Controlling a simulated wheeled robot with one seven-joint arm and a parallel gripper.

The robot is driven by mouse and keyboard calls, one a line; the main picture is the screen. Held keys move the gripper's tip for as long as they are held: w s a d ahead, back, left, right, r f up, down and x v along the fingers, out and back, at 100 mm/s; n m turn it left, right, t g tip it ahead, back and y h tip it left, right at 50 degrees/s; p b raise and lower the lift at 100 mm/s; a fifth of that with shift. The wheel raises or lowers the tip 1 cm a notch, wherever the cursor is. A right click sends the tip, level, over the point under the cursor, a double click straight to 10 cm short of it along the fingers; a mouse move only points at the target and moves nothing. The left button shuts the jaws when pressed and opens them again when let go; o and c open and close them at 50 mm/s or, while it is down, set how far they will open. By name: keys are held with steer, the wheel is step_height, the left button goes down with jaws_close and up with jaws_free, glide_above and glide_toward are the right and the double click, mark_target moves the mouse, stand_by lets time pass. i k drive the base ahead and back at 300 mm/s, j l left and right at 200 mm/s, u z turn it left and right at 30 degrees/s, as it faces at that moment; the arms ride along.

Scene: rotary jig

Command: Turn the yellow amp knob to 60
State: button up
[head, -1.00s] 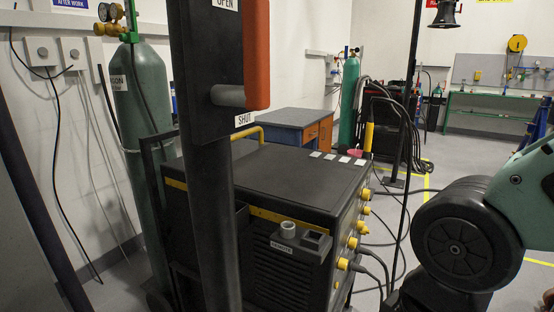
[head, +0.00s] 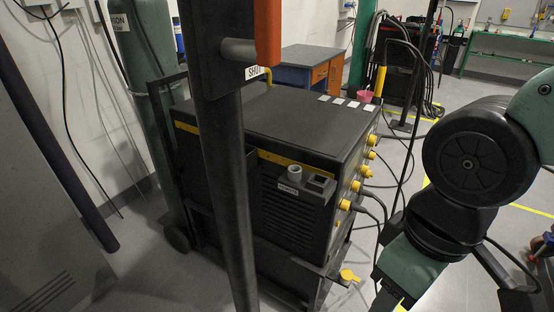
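The black welding machine (head: 275,130) stands on a cart in the middle of the head view. Several yellow knobs sit in a column on its right-hand front panel, seen at a steep angle, among them an upper knob (head: 373,139) and a lower knob (head: 355,186). I cannot tell which is the amp knob, and no scale or pointer reading is legible. My arm comes in from the right and bends down near the panel. My gripper is not in view.
A dark post (head: 228,200) with a red handle (head: 267,35) and a SHUT label stands in front of the machine. Black cables (head: 372,208) hang from the panel. A yellow tap-like part (head: 348,276) juts out low on the cart. A green cylinder (head: 147,60) stands behind left.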

mark_target(372, 138)
steer(key=z, duration=0.2)
steer(key=i+l+u, duration=0.15)
steer(key=l, duration=0.2)
steer(key=i+l+u, duration=0.1)
steer(key=i+l, duration=0.2)
steer(key=i+l+u, duration=0.15)
steer(key=l, duration=0.3)
